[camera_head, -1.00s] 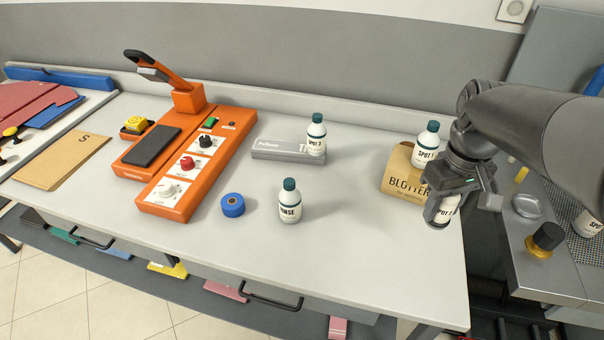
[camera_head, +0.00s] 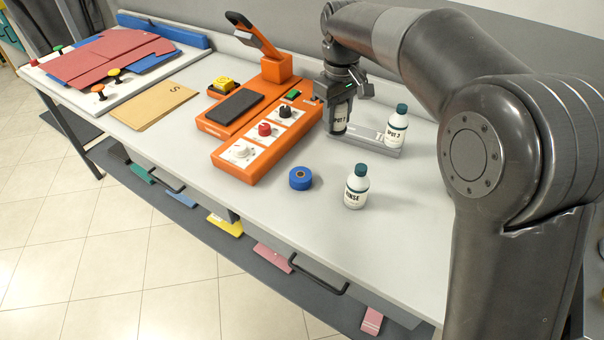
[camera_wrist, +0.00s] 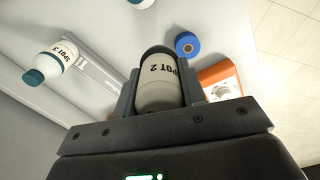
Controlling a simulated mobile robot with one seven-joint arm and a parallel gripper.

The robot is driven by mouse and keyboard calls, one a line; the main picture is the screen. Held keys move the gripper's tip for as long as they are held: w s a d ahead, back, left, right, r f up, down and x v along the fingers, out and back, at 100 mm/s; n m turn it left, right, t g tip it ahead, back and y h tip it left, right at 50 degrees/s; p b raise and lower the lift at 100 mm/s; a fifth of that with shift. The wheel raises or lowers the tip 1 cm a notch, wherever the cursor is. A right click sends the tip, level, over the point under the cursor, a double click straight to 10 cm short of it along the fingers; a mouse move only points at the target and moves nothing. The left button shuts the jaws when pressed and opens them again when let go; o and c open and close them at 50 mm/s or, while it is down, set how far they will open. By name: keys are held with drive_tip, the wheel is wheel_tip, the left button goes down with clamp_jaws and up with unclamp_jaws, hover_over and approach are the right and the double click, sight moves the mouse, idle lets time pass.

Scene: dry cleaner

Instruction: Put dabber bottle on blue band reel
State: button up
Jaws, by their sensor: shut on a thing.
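My gripper (camera_head: 341,98) is shut on a bottle marked SPOT 2 (camera_head: 337,120); it also shows between the fingers in the wrist view (camera_wrist: 158,95). I take this to be the dabber bottle. It is held near the orange machine's right side; whether it touches anything below is hard to tell. The blue band reel (camera_head: 300,178) lies flat on the counter in front of the gripper, with nothing on it. In the wrist view the reel (camera_wrist: 187,44) is beyond the bottle, slightly right, apart from it.
A RINSE bottle (camera_head: 357,187) stands right of the reel. The orange machine (camera_head: 238,160) is left of the reel. The counter in front of the reel is bare.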

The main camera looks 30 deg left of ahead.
drive_tip(key=n, duration=0.1)
hover_over(300, 174)
drive_tip(key=f, duration=0.1)
drive_tip(key=shift+f, duration=7.6)
drive_tip(key=shift+f, duration=0.1)
drive_tip(key=o, duration=1)
drive_tip(key=shift+o, duration=0.2)
